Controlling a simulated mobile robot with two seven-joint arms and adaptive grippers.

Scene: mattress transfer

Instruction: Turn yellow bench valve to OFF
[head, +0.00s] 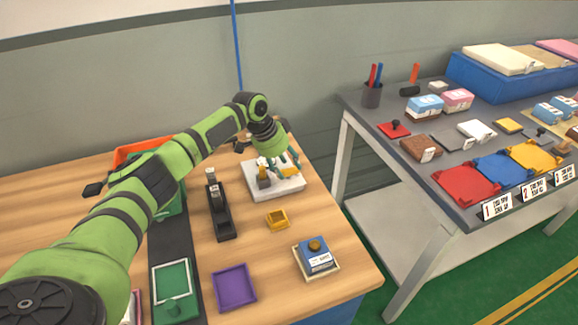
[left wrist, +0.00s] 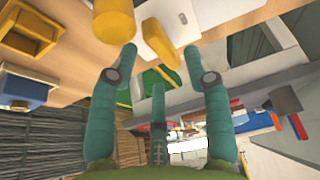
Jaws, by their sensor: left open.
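The yellow valve (head: 263,180) stands on a white base (head: 288,188) near the back right of the wooden bench, partly hidden by my gripper. My left gripper (head: 277,164) is over the base, with its green fingers pointing down around the valve. In the left wrist view, a yellow lever (left wrist: 158,42) lies between the open fingertips of the left gripper (left wrist: 160,52), and a yellow cylinder (left wrist: 112,22) is just beside one fingertip. I cannot tell whether a finger touches the valve. Its setting is unreadable. My right gripper is not in view.
An orange bin (head: 140,148) is at the back left. A grey table (head: 440,155) stands across a gap.

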